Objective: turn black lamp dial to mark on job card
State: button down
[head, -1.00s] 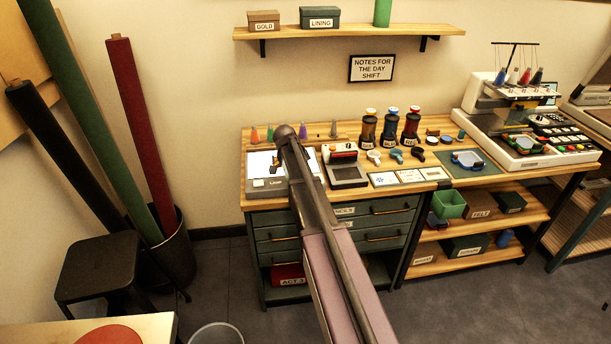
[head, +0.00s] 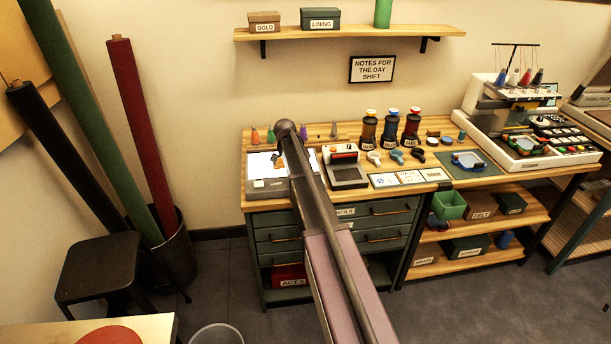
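A grey lamp box (head: 258,190) with a bright panel on top and a label on its front stands at the left end of the workbench. My arm crosses its right side, and I cannot make out the black dial. Small dark and orange shapes (head: 278,161) show over the bright panel; I cannot tell whether they are my gripper or loose pieces. My gripper's fingers are not clearly seen, being small or behind my arm. Several cards lie along the bench front, including one with a blue mark (head: 383,180); which is the job card is unclear.
Right of my arm stand a grey device with a red top (head: 343,167), labelled bottles (head: 390,130) and small hand tools (head: 396,156). Coloured cones (head: 270,135) stand behind the lamp box. A sewing machine (head: 520,120) is farther right. Drawers (head: 385,222) are below.

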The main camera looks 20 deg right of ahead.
jog(key=c, duration=0.5)
grip_release()
jog(key=shift+r, duration=0.1)
